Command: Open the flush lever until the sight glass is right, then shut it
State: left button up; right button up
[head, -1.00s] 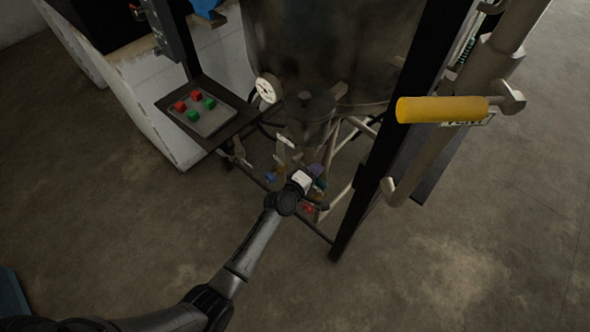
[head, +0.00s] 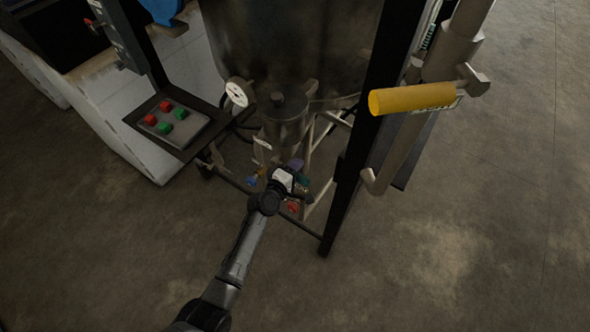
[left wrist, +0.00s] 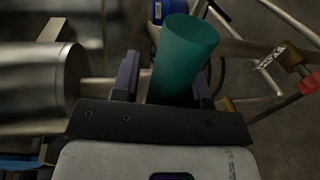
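My left gripper (head: 298,171) is low at the pipework under the tank. In the left wrist view its two purple-blue fingers (left wrist: 162,78) stand apart on either side of a teal cylindrical handle (left wrist: 182,55). A narrow gap shows between the left finger and the handle, so the fingers do not look closed on it. The teal handle shows small beside the gripper in the head view (head: 303,180). I cannot read which lever it is. I cannot pick out the sight glass for certain. My right gripper is not in view.
A red handle (left wrist: 309,83) and a blue handle (left wrist: 168,10) are near the gripper. A metal cylinder (left wrist: 40,85) is close at left. A round gauge (head: 237,94), button panel (head: 170,122), black post (head: 345,190) and yellow handle (head: 411,98) stand around. The floor at right is clear.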

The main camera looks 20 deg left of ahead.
pick_arm(q)
jog(key=shift+o, duration=1.2)
jog(key=shift+s, duration=0.15)
jog(key=shift+s+a+r, duration=0.1)
jog(key=shift+s+a, duration=0.05)
jog(key=shift+s, duration=0.15)
jog(key=p+v, duration=0.3)
jog(key=v, duration=1)
